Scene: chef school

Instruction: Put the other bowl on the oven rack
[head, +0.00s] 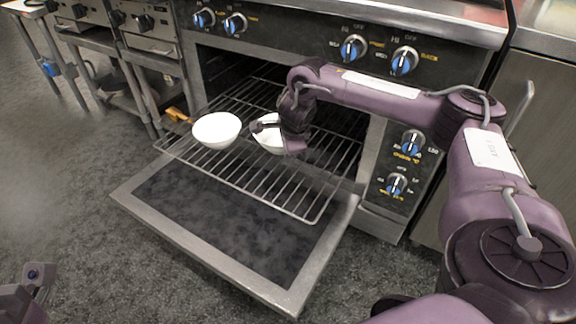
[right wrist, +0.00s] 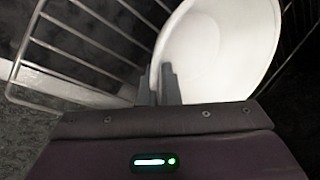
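One white bowl (head: 216,130) sits upright on the pulled-out oven rack (head: 292,207), toward its left side. A second white bowl (head: 268,142) is just right of it, over the rack and partly hidden by my right gripper (head: 260,126). In the right wrist view the gripper's fingers (right wrist: 160,85) are close together at the rim of this bowl (right wrist: 220,50), and they appear closed on it. I cannot tell whether this bowl touches the rack. My left gripper (head: 36,278) shows only in part at the bottom left corner, away from the bowls.
The oven door (head: 230,225) is folded down below the rack. A yellow-orange object (head: 177,114) is at the rack's left edge. Knobs (head: 354,47) line the oven front above and right. The floor at left (head: 70,190) is clear.

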